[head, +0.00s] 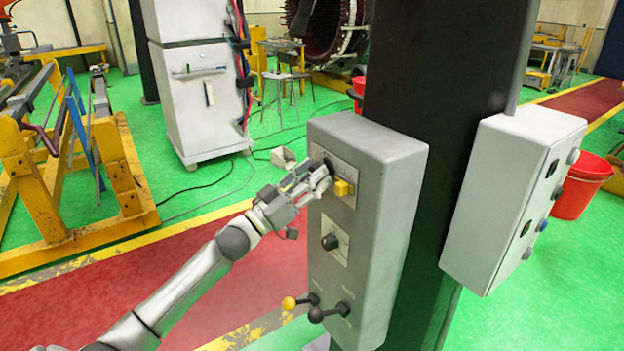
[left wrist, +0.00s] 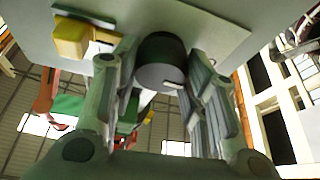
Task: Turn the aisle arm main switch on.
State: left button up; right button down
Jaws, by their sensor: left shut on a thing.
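A grey control box (head: 385,215) is fixed to a dark column. At its top is a light plate with the main switch, a dark round knob (left wrist: 161,60), beside a yellow block (head: 343,188). The yellow block also shows in the left wrist view (left wrist: 70,38). My left gripper (head: 326,174) reaches the top plate from the left. In the left wrist view its two fingers stand on either side of the knob, shut on it. In the head view the fingers mostly hide the knob. A white pointer mark shows low on the knob's face. My right gripper is not in view.
Below on the same box are a black selector knob (head: 330,242) and two levers, one yellow-tipped (head: 289,303) and one black-tipped (head: 316,314). A second grey box (head: 500,200) is on the column's right side. A yellow frame (head: 125,165) stands at left.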

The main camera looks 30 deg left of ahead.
pick_arm(q)
jog(key=m+g+h+b, duration=0.2)
jog(key=m, duration=0.5)
jog(key=m+g+h+b, duration=0.1)
jog(key=m+g, duration=0.2)
jog(key=m, duration=0.4)
jog(key=m+g+h+b, duration=0.2)
jog(key=m, duration=0.5)
jog(key=shift+a+m+h+b, duration=0.1)
jog(key=shift+m+h+b, duration=0.2)
jog(key=shift+m+b, duration=0.1)
jog(key=shift+m+g, duration=0.3)
jog(key=o, duration=1)
jog(key=v, duration=1.1)
jog(key=shift+s+a, duration=0.3)
jog(key=shift+a, duration=0.05)
